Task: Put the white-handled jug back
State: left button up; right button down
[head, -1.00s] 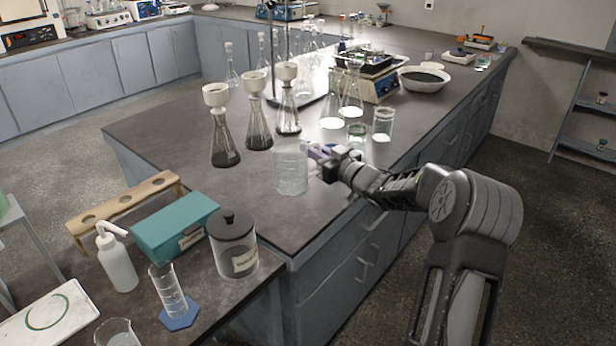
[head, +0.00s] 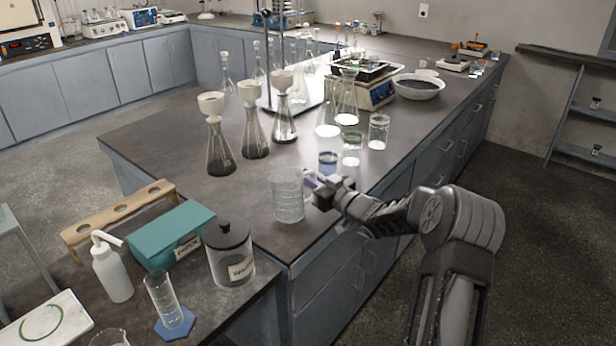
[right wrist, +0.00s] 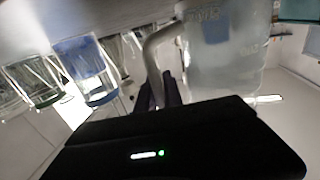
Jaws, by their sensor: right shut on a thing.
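The clear jug (head: 287,197) is upright near the front corner of the dark central counter (head: 178,133). It also fills the upper right of the right wrist view (right wrist: 222,45). Its pale handle (right wrist: 156,50) runs down between the fingers of my right gripper (head: 314,186). That gripper is shut on the handle from the right side of the jug. I cannot tell whether the jug's base touches the counter or hangs just above it. My left gripper is not in view.
A blue-tinted beaker (head: 328,163) stands just behind the gripper, with two glass beakers beyond it. Several conical flasks with white funnels (head: 253,130) stand behind to the left. A lidded jar (head: 230,255) and a teal box (head: 170,235) are at front left. Counter left of the jug is clear.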

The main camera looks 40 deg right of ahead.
jog(key=shift+r, duration=0.1)
jog(key=c, duration=1.5)
grip_release()
jog(key=shift+f, duration=0.2)
jog(key=shift+r, duration=0.1)
jog(key=shift+r, duration=0.1)
jog(key=s, duration=0.8)
jog(key=s+d, duration=0.1)
jog(key=s, duration=0.3)
jog(key=shift+d+b, duration=0.1)
jog(key=shift+b, duration=0.3)
